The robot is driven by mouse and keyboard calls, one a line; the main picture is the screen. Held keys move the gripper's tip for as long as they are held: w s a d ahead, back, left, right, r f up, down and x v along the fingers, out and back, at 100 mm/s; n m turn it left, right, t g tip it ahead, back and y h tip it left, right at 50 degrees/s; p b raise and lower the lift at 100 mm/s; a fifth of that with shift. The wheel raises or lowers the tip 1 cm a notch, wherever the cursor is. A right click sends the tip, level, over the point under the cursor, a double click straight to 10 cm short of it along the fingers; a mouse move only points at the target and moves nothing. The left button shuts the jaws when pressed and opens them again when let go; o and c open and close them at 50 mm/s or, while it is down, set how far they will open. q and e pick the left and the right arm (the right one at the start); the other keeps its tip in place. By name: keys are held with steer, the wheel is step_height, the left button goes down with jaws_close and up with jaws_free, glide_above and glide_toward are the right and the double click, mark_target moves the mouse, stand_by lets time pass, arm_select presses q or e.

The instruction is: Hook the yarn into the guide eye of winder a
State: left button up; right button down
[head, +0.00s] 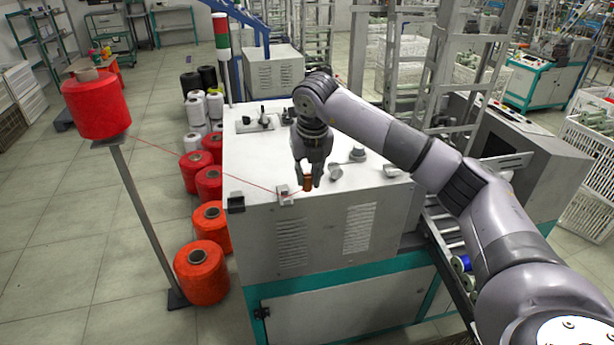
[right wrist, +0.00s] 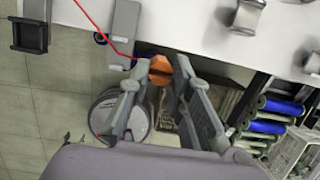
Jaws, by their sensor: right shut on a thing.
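My right gripper (head: 307,178) hangs over the front edge of the winder's white top (head: 262,170), shut on a small orange-brown bobbin (head: 308,185). In the right wrist view the orange bobbin (right wrist: 160,68) sits between the fingertips. The red yarn (head: 245,181) runs from the big red cone (head: 97,106) on a post, past a small grey bracket (head: 283,191), toward the bobbin. In the right wrist view the yarn (right wrist: 92,22) bends beside the grey bracket (right wrist: 125,30), near a small blue ring. Whether it lies inside an eye cannot be told. My left gripper is not in view.
A black square holder (head: 236,202) sits at the winder's front left corner. Grey cups and fittings (head: 357,154) stand on the top right of the gripper. Several red cones (head: 203,272) stand on the floor at left. Spools with blue yarn (right wrist: 272,115) lie at right in the wrist view.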

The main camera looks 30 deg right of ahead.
steer(key=shift+s+d+r+p, duration=0.1)
steer(key=shift+d+r+p, duration=0.1)
steer(key=shift+r+p, duration=0.45)
steer(key=shift+d+r+p, duration=0.15)
steer(key=shift+r+p, duration=0.05)
steer(key=shift+r, duration=0.8)
